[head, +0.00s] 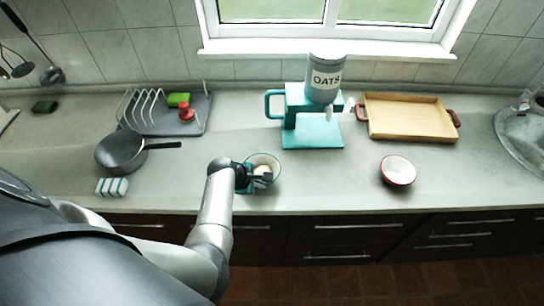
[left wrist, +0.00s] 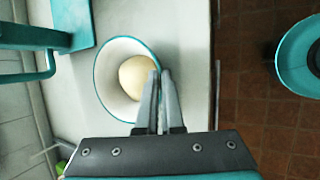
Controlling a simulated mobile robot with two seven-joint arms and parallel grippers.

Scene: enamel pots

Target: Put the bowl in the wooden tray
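A white bowl with a teal rim (head: 254,158) is at the front of the counter, and it also shows in the left wrist view (left wrist: 112,52). A pale round thing (left wrist: 137,75) lies in it. My left gripper (head: 262,178) is at the near side of this bowl. In the left wrist view its fingers (left wrist: 160,75) are close together with the bowl's rim between them. A second bowl, red outside and white inside (head: 398,170), stands upright to the right, apart from my gripper. The wooden tray (head: 408,116) with red handles lies at the back right and is empty. My right gripper is not in view.
A teal stand (head: 312,133) with an OATS container (head: 325,80) stands between my left gripper and the tray. A pan (head: 120,152), a dish rack (head: 165,112) and a striped block (head: 112,187) are on the left. A sink (head: 520,140) is at far right.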

